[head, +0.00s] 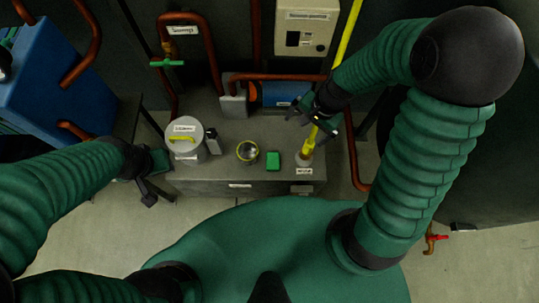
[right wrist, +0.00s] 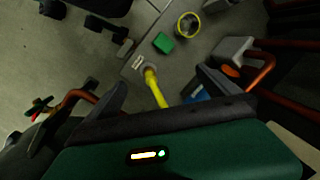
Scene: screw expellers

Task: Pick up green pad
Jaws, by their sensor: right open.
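The green pad (head: 273,160) is a small block lying flat on the grey bench, near its front edge. It also shows in the right wrist view (right wrist: 164,43). My right gripper (head: 314,117) is open above the bench, right of the pad and apart from it. In the right wrist view its two dark fingers (right wrist: 165,92) stand wide apart, and the pad is beyond them. A yellow pole (right wrist: 152,86) shows in the gap between the fingers; I cannot tell its depth. My left gripper (head: 150,178) is at the bench's left front corner, its jaw opening unclear.
On the bench (head: 225,172), a yellow-rimmed bowl (head: 247,152) stands left of the pad and a lidded grey pot (head: 184,140) farther left. The yellow pole's base (head: 304,159) stands right of the pad. A blue motor (head: 284,94) and copper pipes (head: 213,55) are behind.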

